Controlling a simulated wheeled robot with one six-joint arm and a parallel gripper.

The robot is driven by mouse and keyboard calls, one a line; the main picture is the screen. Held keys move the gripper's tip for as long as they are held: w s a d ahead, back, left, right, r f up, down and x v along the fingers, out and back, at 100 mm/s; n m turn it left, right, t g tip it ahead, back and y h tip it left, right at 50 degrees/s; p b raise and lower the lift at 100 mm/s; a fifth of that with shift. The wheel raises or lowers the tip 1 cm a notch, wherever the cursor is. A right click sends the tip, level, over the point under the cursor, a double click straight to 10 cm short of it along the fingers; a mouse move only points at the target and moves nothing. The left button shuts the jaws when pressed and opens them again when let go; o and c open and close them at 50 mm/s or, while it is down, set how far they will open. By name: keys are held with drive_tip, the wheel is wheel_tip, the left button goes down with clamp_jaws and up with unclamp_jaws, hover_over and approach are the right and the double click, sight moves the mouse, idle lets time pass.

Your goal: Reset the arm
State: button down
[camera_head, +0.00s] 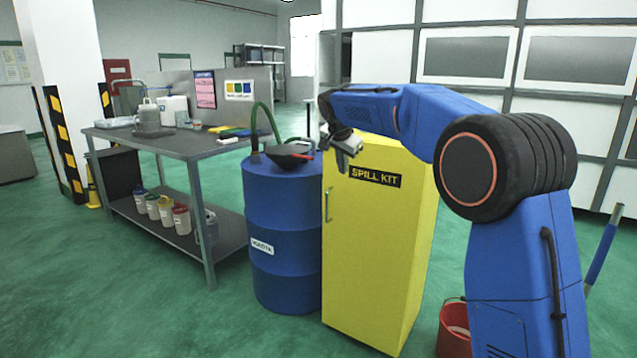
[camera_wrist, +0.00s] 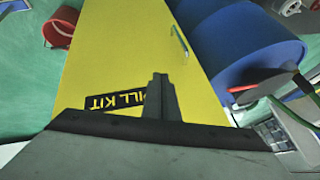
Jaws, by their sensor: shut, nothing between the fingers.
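My blue arm rises at the right of the head view and reaches left. My gripper (camera_head: 343,166) hangs just in front of the top of the yellow spill kit cabinet (camera_head: 376,250), beside the blue drum (camera_head: 283,215). In the wrist view my gripper (camera_wrist: 160,85) shows its fingers together, with nothing between them. The yellow cabinet (camera_wrist: 120,50) lies beyond the fingers, its "SPILL KIT" label partly hidden by them. The blue drum (camera_wrist: 235,55) is at the right of that view.
A black funnel (camera_head: 289,152) and a green hose (camera_head: 262,112) are on the drum. A grey workbench (camera_head: 180,148) with containers stands at the left. A red bucket (camera_head: 454,330) stands on the floor right of the cabinet. Green floor is clear at front left.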

drive_tip(key=s+d+n, duration=0.2)
drive_tip(key=s+d, duration=0.4)
drive_tip(key=s, duration=0.4)
drive_tip(key=s+d+n+g, duration=0.1)
drive_tip(key=s+d, duration=0.4)
drive_tip(key=s, duration=0.6)
drive_tip(key=s+d+n, duration=0.2)
drive_tip(key=s+d, duration=0.4)
drive_tip(key=s, duration=0.4)
drive_tip(key=s+d+f+n, duration=0.1)
drive_tip(key=s+f, duration=0.4)
drive_tip(key=s, duration=0.4)
drive_tip(key=s+d+f+n+y, duration=0.1)
drive_tip(key=s+f, duration=0.5)
drive_tip(key=s, duration=0.3)
drive_tip(key=s+d+f+n, duration=0.1)
drive_tip(key=s+d+f, duration=0.1)
drive_tip(key=s+f, duration=0.4)
drive_tip(key=s, duration=0.4)
drive_tip(key=shift+f+n+g, duration=0.25)
drive_tip(key=shift+n+g, duration=0.05)
drive_tip(key=shift+n, duration=0.1)
drive_tip(key=shift+s+d, duration=0.1)
